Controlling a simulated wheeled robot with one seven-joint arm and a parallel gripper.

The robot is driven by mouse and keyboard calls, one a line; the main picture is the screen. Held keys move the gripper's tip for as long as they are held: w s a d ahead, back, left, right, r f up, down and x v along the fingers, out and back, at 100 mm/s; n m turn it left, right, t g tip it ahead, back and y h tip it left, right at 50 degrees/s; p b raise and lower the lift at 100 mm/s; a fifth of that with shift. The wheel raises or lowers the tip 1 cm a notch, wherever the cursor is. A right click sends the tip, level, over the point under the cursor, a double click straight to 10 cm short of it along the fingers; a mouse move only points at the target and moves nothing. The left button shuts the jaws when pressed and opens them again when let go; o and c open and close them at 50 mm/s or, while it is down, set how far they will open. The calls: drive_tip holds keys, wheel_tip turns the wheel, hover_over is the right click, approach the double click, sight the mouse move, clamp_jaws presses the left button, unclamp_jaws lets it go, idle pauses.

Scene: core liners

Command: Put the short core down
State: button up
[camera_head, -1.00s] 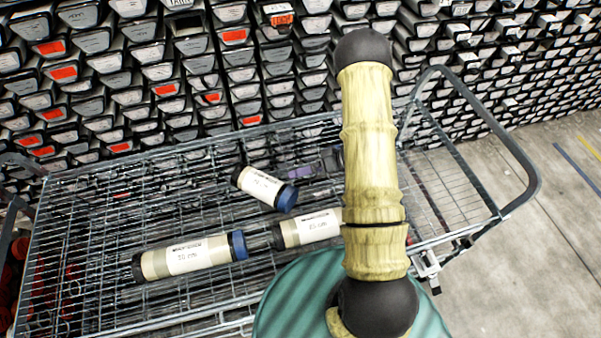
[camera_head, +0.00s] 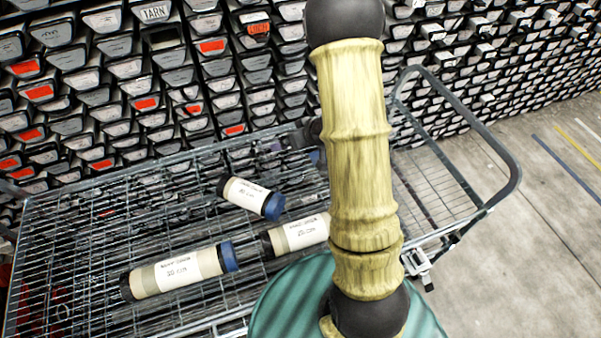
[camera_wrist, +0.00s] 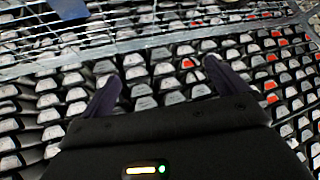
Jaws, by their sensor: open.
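Three pale core liners with dark ends and white labels lie on the wire cart (camera_head: 75,225). The shortest-looking core (camera_head: 233,190) lies tilted across the deck near the far side, its blue cap toward the lower right. A longer core (camera_head: 150,281) with a blue cap lies at the front left.
A wall of racked core boxes (camera_head: 150,70), some with red labels, rises behind the cart. The cart's tubular handle (camera_head: 480,128) stands at the right. Bare wire deck lies left of the cores, and concrete floor (camera_head: 500,270) is clear at the right.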

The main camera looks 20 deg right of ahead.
drive_tip(key=s+a+r+m+g+h, duration=0.1)
drive_tip(key=s+a+r+g, duration=0.1)
drive_tip(key=s+r, duration=0.3)
drive_tip(key=s+a+r+m+g+h, duration=0.1)
drive_tip(key=s+r, duration=0.4)
drive_tip(key=s, duration=0.9)
drive_tip(key=shift+s+a+r+m+g+h, duration=0.15)
drive_tip(key=shift+a+r+m+g+h, duration=0.25)
drive_tip(key=shift+a+g+h, duration=0.55)
drive_tip(key=shift+a, duration=0.15)
